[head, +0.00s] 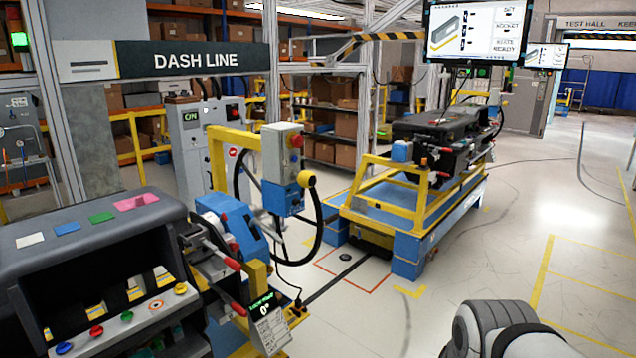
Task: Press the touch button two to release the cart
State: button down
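The cart (408,238) is blue with a yellow frame and stands on the floor right of centre. A dark dashboard module (440,128) rests on it. A grey control box (281,158) with a red knob stands on a yellow post left of the cart. Below it is a blue box (283,196) with a round yellow button (306,179) on its right side. I cannot read any label marking button two. A grey rounded part of my arm shows at the bottom right, apart from these things. My gripper's fingers are not in view.
A dark console (95,235) with coloured pads and buttons fills the lower left. A small display (267,322) stands beside it. A screen (472,32) hangs above the cart. The floor (505,245) at right is clear.

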aim_at(306, 179)
jog(key=z, duration=0.05)
jog(key=i, duration=1)
jog(key=u, duration=0.05)
